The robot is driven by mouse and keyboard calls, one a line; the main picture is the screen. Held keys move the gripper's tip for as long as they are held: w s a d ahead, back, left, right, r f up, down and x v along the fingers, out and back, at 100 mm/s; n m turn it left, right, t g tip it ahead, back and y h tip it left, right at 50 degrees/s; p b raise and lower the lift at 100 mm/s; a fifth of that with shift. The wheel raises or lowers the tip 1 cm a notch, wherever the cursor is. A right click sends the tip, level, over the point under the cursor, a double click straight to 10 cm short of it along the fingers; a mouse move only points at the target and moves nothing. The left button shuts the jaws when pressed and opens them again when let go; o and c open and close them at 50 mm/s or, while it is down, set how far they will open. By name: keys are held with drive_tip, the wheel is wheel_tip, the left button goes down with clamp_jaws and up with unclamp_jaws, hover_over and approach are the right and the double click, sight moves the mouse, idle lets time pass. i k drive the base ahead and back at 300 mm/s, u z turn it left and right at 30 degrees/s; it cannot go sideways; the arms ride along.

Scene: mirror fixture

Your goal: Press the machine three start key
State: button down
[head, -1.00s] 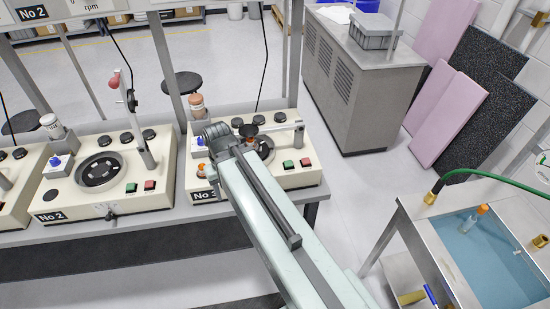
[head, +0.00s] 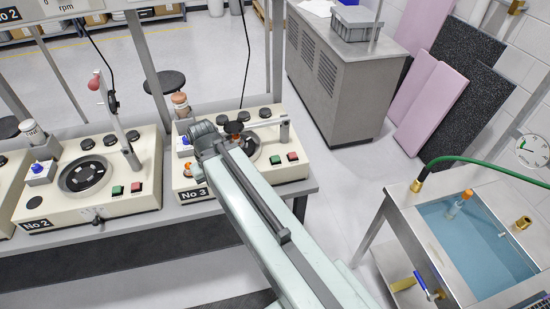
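The machine marked No 3 (head: 184,184) is a cream bench unit with several black knobs on top and a metal arm at its right. Its green key (head: 275,160) and red key (head: 292,156) sit side by side at the front right, both uncovered. Which one is the start key is not legibly marked. My arm reaches in from the lower right, and its dark wrist end (head: 204,137) is over the machine's left half, left of the keys. The arm hides part of the machine's dial and front. My gripper's fingers cannot be made out beyond the wrist.
The machine marked No 2 (head: 125,200) stands to the left on the same bench. A frame post rises behind the machines. A grey cabinet (head: 340,85) stands behind at the right. A sink of blue water (head: 480,250) with a green hose is at the right.

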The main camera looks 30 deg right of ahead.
sight(275, 159)
drive_tip(key=z, duration=0.9)
drive_tip(key=k, duration=1)
drive_tip(key=u, duration=1.05)
drive_tip(key=i, duration=1.05)
